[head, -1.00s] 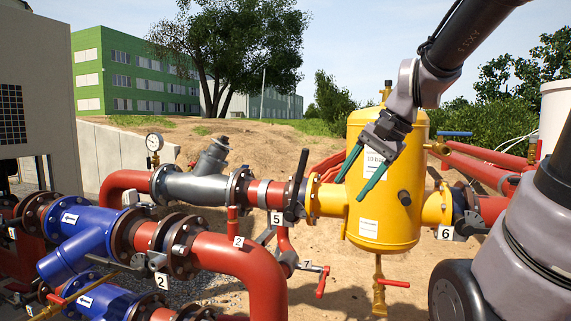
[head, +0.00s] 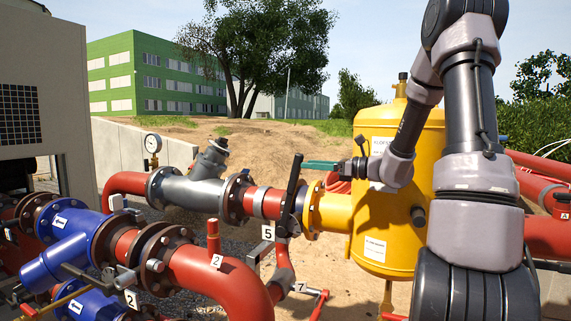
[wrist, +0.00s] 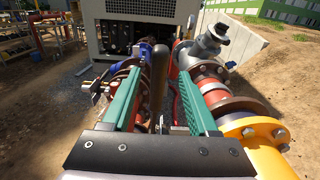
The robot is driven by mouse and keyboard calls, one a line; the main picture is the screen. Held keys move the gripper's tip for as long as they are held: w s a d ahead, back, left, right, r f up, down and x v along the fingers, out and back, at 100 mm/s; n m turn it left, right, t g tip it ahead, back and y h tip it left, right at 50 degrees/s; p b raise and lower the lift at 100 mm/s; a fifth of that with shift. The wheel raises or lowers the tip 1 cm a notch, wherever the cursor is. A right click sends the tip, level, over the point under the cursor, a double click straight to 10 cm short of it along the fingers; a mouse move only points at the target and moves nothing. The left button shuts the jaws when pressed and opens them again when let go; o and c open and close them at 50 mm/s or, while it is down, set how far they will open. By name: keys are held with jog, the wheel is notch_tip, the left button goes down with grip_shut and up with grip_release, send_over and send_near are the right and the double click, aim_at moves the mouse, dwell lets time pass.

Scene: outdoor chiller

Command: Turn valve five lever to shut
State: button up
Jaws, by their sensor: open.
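The valve five lever (head: 293,182) is a black handle standing nearly upright, its top leaning slightly right, on the red pipe above the white "5" tag (head: 265,235). My gripper (head: 308,165) comes from the right with its green fingers pointing left at the lever's upper part. In the wrist view the fingers (wrist: 160,100) are apart, and the dark lever (wrist: 160,70) appears in the gap between them. I cannot tell whether the fingertips reach past the lever. It is not gripped.
A yellow tank (head: 378,215) stands right of the lever, close under my forearm. A grey strainer (head: 195,190) and gauge (head: 153,144) are to the left.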

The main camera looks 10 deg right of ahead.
aim_at(293, 163)
jog(key=x, duration=0.9)
grip_shut()
dwell(1.2)
